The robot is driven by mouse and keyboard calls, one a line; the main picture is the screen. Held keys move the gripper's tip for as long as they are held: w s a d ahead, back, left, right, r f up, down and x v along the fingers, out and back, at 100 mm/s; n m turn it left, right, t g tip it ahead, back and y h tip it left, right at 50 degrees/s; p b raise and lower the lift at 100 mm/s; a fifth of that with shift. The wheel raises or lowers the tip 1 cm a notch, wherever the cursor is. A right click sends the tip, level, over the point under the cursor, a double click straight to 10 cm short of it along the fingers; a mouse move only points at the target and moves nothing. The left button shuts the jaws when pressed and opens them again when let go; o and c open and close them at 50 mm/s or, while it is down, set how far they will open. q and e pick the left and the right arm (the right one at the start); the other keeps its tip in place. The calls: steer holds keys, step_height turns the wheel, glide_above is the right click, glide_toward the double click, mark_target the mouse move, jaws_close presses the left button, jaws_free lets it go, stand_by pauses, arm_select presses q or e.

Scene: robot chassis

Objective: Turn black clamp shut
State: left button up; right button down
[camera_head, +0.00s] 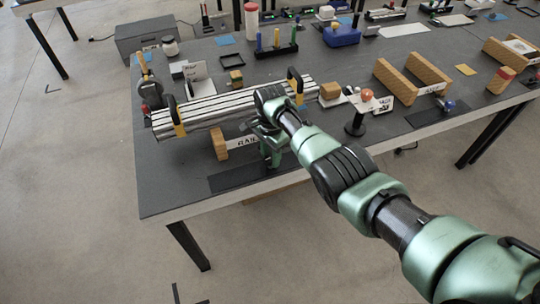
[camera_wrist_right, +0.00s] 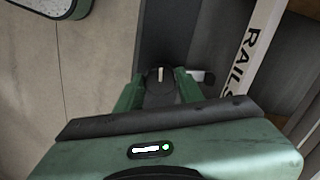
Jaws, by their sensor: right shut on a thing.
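The black clamp (camera_wrist_right: 158,90) shows in the right wrist view as a dark round knob with a pale pointer line, between the two green fingers. My right gripper (camera_wrist_right: 160,92) is shut on it, one finger on each side. In the head view my right gripper (camera_head: 271,155) points down at the table's front edge, in front of the rail bundle (camera_head: 215,106), and hides the clamp there. My left gripper is not in view.
A white strip lettered RAIL (camera_head: 243,141) and a wooden block (camera_head: 219,144) stand left of my gripper. Black handles with yellow parts (camera_head: 177,117) sit on the bundle. The table's front left corner is clear.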

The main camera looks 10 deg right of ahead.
mark_target(271, 157)
steer(key=shift+w+r+m, duration=0.1)
steer(key=shift+r+m, duration=0.05)
steer(key=shift+m, duration=0.35)
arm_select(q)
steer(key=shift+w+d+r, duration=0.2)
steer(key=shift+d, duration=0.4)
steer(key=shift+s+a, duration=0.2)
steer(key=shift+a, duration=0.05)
arm_select(e)
steer(key=c, duration=0.9)
jaws_free()
steer(key=shift+d, duration=0.1)
arm_select(q)
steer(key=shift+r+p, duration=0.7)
steer(key=shift+p, duration=0.15)
arm_select(e)
steer(key=shift+r, duration=3.8)
